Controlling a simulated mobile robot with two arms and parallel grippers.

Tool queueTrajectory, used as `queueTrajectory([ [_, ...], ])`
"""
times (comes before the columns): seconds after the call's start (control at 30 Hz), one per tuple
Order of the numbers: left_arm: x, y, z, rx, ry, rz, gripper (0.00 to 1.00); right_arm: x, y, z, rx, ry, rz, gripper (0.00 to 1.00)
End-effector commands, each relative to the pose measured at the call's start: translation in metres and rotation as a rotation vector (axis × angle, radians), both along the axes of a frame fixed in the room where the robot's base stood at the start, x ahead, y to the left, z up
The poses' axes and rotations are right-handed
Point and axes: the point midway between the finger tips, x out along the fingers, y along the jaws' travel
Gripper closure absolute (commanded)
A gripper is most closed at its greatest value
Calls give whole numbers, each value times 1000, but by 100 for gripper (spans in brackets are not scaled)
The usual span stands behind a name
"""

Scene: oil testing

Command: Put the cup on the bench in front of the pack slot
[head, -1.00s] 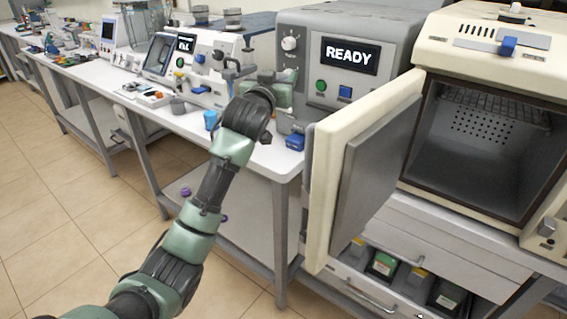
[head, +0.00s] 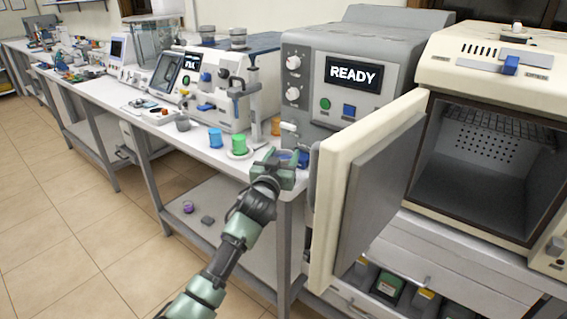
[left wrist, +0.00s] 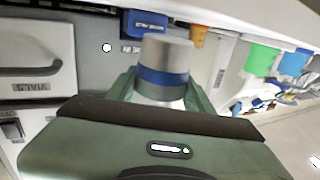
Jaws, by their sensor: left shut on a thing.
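My left gripper (head: 280,163) is at the front right end of the bench (head: 205,153), below the grey machine with the READY screen (head: 310,85). In the left wrist view it is shut on a grey metal cup with a blue band (left wrist: 165,65). In the head view the cup is mostly hidden by the gripper, and I cannot tell whether it touches the bench. A blue block (head: 303,158) is just right of the gripper by the machine's base; it also shows in the left wrist view (left wrist: 146,25). I cannot make out the pack slot. My right gripper is not in view.
A blue cup (head: 215,138), a green cup (head: 239,143) and an orange cup (head: 276,126) stand left of the gripper. The open cream oven door (head: 325,200) stands close on the right. A purple item (head: 188,207) lies on the lower shelf.

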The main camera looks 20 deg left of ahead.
Motion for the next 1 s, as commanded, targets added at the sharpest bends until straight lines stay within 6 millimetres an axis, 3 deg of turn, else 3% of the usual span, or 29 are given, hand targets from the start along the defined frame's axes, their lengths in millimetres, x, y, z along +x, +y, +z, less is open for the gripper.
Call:
queueTrajectory([
  [0.13,0,0,-19,-2,-1,0,95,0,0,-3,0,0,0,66],
  [0.53,0,0,-24,-1,-2,0,95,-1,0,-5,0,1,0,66],
  [0.57,0,0,-24,-1,-1,0,43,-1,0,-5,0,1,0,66],
  [0.6,0,0,-24,-1,0,0,32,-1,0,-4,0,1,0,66],
  [0.63,0,0,-24,-1,0,0,27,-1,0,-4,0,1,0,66],
  [1.0,0,0,-19,0,-1,0,27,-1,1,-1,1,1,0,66],
])
